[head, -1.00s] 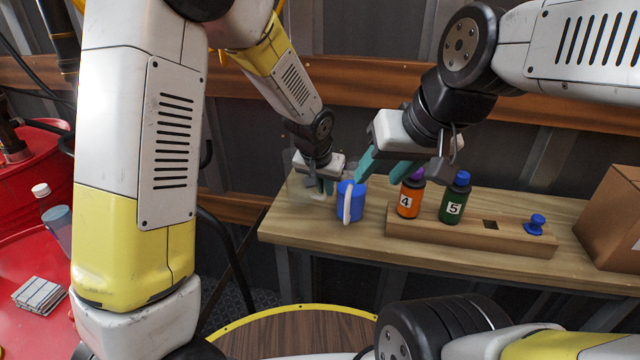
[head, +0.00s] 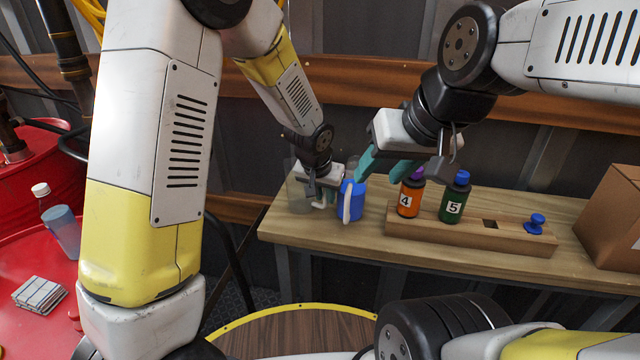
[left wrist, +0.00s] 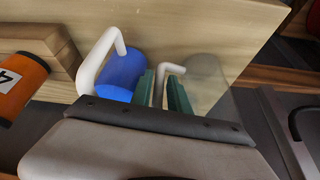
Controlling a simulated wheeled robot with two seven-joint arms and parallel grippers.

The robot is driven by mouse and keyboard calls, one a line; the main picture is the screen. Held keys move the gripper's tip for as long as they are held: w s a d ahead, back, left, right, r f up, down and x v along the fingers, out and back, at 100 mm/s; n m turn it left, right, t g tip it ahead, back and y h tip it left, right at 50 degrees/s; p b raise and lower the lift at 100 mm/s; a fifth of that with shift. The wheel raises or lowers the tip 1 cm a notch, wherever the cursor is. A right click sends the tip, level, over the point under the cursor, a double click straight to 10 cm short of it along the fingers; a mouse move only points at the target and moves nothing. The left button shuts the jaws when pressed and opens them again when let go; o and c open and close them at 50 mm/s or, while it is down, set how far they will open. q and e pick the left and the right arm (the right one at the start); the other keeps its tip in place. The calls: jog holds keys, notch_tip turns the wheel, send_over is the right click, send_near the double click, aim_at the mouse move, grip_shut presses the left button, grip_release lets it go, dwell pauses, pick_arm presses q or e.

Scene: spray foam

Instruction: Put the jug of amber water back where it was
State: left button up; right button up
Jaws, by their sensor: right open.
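The jug (head: 299,198) is clear and see-through with a white handle, at the left end of the wooden bench (head: 290,232). No amber tint is plain in it. My left gripper (head: 324,194) is shut on the jug's handle; in the left wrist view the white handle (left wrist: 172,69) runs between the teal fingers, with the clear body (left wrist: 208,85) beside them. I cannot tell whether the jug's base touches the bench. My right gripper (head: 377,180) is open, its teal fingers pointing down just behind and right of a blue jug (head: 352,207) with a white handle.
A wooden rack (head: 465,236) holds an orange bottle marked 4 (head: 411,198), a green bottle marked 5 (head: 454,203) and a blue knob (head: 535,223), with one empty square hole. A cardboard box (head: 610,215) stands at the right. The blue jug is close beside my left gripper.

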pick_arm(q)
jog(key=v, duration=1.1)
jog(key=s+a+r+n, duration=0.1)
jog(key=s+a+r, duration=0.25)
jog(key=a, duration=0.25)
jog(key=s+a+r+n, duration=0.1)
jog(key=s+a+r, duration=0.1)
jog(key=a+r, duration=0.25)
jog(key=s+a+r+n+t, duration=0.1)
jog(key=s+a+r+n, duration=0.1)
jog(key=s+a, duration=0.7)
jog(key=shift+s+a+r+n+t, duration=0.3)
jog(key=shift+s+r+n, duration=0.15)
jog(key=shift+s, duration=1.6)
